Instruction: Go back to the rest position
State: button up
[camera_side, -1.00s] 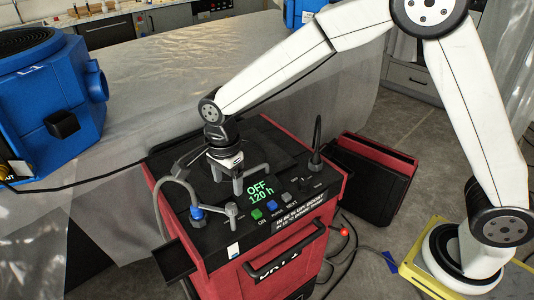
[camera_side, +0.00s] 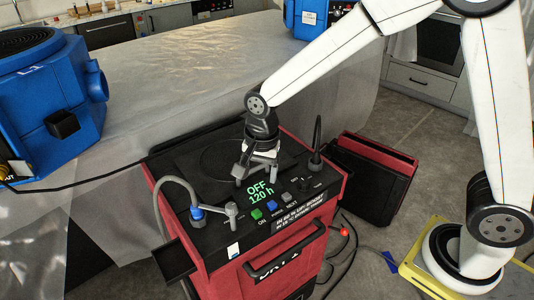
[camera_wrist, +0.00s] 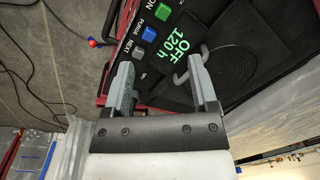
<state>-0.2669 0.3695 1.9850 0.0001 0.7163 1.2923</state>
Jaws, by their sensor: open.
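My gripper (camera_side: 256,176) is above the top panel of the red and black machine (camera_side: 190,236), close behind its green display. The wrist view shows both fingers (camera_wrist: 160,85) apart with nothing held between them. The display (camera_side: 261,192) reads OFF and 120 h; it also shows in the wrist view (camera_wrist: 178,47). A green button (camera_side: 257,213), a blue button (camera_side: 271,205) and a grey button (camera_side: 286,197) sit in front of the display. In the wrist view a grey handle (camera_wrist: 183,75) appears beside the right finger.
A blue unit (camera_side: 45,110) stands far left. A red and black case (camera_side: 370,175) lies on the floor at right. Plastic sheeting (camera_side: 190,65) covers the back.

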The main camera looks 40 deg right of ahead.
jog(key=s+d+f+n+t, duration=0.1)
jog(key=s+d+n, duration=1)
jog(key=s, duration=0.1)
jog(key=shift+f+n+t, duration=0.2)
jog(key=shift+n+t, duration=0.2)
